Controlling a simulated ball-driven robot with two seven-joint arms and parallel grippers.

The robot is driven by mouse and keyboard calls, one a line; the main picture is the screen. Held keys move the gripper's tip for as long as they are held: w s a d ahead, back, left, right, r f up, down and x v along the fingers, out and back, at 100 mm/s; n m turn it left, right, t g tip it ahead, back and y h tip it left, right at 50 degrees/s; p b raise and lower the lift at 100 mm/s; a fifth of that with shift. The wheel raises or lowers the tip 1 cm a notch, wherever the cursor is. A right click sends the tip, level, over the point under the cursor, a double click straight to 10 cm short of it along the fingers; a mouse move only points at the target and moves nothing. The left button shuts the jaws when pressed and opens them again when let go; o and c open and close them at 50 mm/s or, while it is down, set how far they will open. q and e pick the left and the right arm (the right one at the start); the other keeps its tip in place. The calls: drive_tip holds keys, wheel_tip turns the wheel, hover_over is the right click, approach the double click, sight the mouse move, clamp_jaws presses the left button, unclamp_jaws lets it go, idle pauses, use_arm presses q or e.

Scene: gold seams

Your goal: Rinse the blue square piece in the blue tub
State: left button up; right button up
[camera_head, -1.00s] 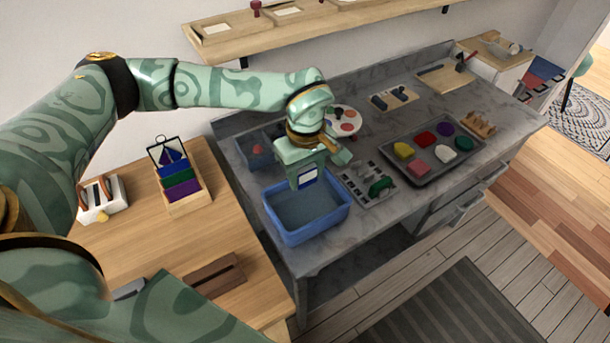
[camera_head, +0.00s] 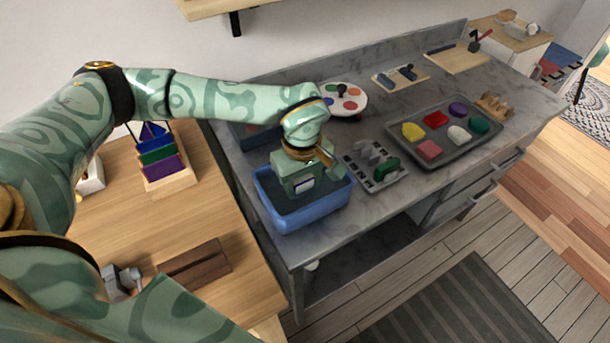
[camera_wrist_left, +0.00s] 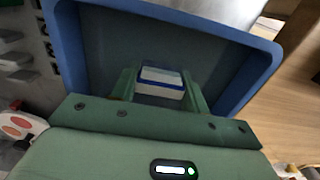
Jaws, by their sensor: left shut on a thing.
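The blue tub (camera_head: 305,218) stands at the left front of the grey stone counter. My left gripper (camera_head: 300,190) points down into the tub, its lower end inside the rim. In the left wrist view the gripper (camera_wrist_left: 160,92) is shut on the blue square piece (camera_wrist_left: 161,76), which shows as a pale block with a blue edge. The tub's blue wall (camera_wrist_left: 62,45) surrounds the fingers in that view. The tub's inside is dark grey-blue; I cannot tell whether the piece touches the liquid or bottom. My right gripper is not in view.
A second blue bin (camera_head: 246,140) stands behind the tub. A grey rack (camera_head: 361,177) with a green item is close on its right. Further right are a paint palette (camera_head: 357,106) and a grey tray (camera_head: 470,148) of coloured pieces. A wooden table (camera_head: 215,222) adjoins at left.

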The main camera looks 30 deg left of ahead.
use_arm(q)
drive_tip(key=shift+f, duration=0.55)
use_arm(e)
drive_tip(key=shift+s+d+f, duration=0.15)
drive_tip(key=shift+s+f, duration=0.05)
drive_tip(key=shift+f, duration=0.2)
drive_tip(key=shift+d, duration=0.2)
use_arm(q)
drive_tip(key=shift+w, duration=0.1)
drive_tip(key=shift+w+d, duration=0.3)
drive_tip(key=shift+w, duration=0.1)
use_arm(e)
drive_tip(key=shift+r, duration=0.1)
use_arm(q)
drive_tip(key=shift+s+a+r, duration=0.1)
drive_tip(key=shift+s+a, duration=0.05)
drive_tip(key=shift+s, duration=0.1)
drive_tip(key=shift+s+a+p, duration=0.15)
drive_tip(key=shift+s+p, duration=0.15)
drive_tip(key=shift+p, duration=0.1)
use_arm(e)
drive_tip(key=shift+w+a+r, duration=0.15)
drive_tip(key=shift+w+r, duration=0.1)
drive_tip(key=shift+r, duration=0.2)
